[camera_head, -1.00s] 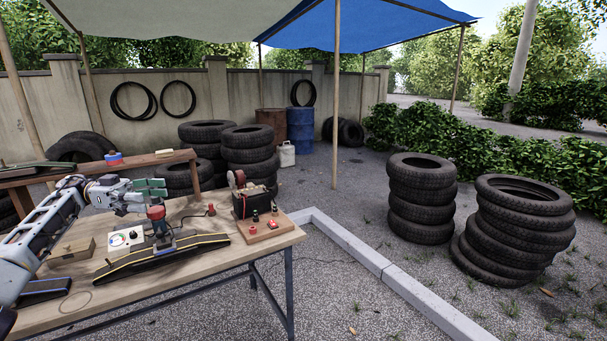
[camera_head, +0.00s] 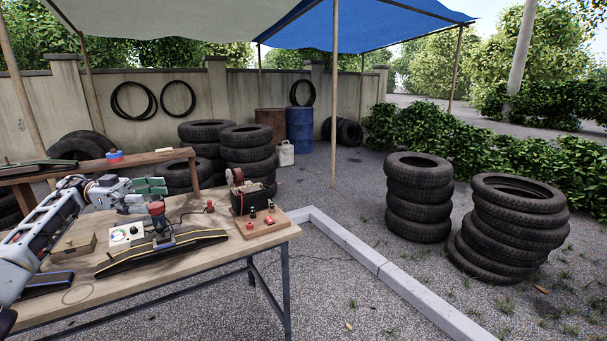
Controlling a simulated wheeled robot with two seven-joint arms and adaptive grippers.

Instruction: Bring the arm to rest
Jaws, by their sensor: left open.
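My left arm (camera_head: 45,228) comes in from the left over the wooden workbench (camera_head: 190,270). My left gripper (camera_head: 150,190) has green fingertips and is open. It is above a red-topped device (camera_head: 156,210) that stands by a black ramp-like piece with yellow edging (camera_head: 190,243). I cannot tell whether the fingers touch the device. A white box with a dial (camera_head: 122,236) sits just left of it. My right gripper is not in view.
A black battery-like unit on a wooden board with red and black knobs (camera_head: 262,222) stands at the bench's right end. A small wooden box (camera_head: 74,247) is on the left. Tyre stacks (camera_head: 418,198) and a concrete kerb (camera_head: 370,260) lie to the right.

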